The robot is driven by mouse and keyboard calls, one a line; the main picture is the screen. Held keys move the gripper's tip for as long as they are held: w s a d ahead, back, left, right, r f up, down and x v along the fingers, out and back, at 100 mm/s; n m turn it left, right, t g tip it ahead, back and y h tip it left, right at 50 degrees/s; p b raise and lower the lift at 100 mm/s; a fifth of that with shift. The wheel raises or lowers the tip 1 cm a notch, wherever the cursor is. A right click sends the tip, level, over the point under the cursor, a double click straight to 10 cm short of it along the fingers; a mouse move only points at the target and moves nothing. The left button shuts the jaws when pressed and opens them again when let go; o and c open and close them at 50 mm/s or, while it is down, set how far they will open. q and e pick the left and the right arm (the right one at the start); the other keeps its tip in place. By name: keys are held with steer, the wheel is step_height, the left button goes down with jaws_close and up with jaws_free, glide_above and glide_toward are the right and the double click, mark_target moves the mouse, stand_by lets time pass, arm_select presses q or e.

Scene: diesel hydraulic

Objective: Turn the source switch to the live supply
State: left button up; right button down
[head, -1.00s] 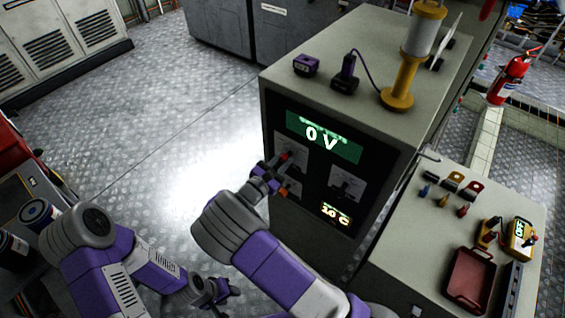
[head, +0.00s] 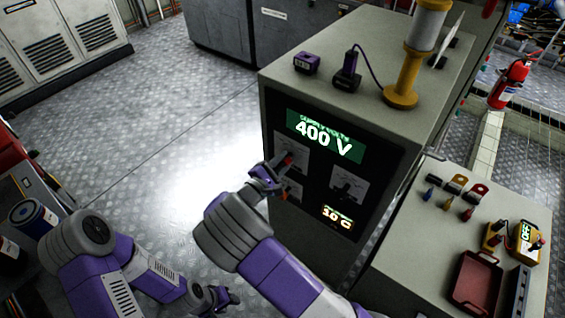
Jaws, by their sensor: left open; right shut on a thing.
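The control cabinet (head: 388,168) stands at the centre right, its dark front panel facing me. Its upper display (head: 325,134) reads 400 V. A switch with a red part (head: 288,160) sits on the left plate of the panel. My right gripper (head: 278,170) is at that plate, shut on the switch; its fingers hide most of it. Another switch plate (head: 347,184) is to the right, with a dark handle. My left gripper (head: 222,298) is open and empty, low over the floor, away from the cabinet.
A yellow-based cylinder (head: 401,95) and purple devices (head: 307,62) stand on the cabinet top. The bench (head: 420,262) at right holds a red tray (head: 476,282), a yellow meter (head: 525,240) and several coloured lugs. The floor (head: 150,120) at left is clear.

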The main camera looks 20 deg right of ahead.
steer(key=shift+f, duration=0.1)
steer(key=c, duration=1)
jaws_free()
steer(key=shift+c, duration=0.2)
steer(key=p+v, duration=0.1)
steer(key=v, duration=0.6)
steer(key=shift+s+a, duration=0.2)
steer(key=shift+a, duration=0.05)
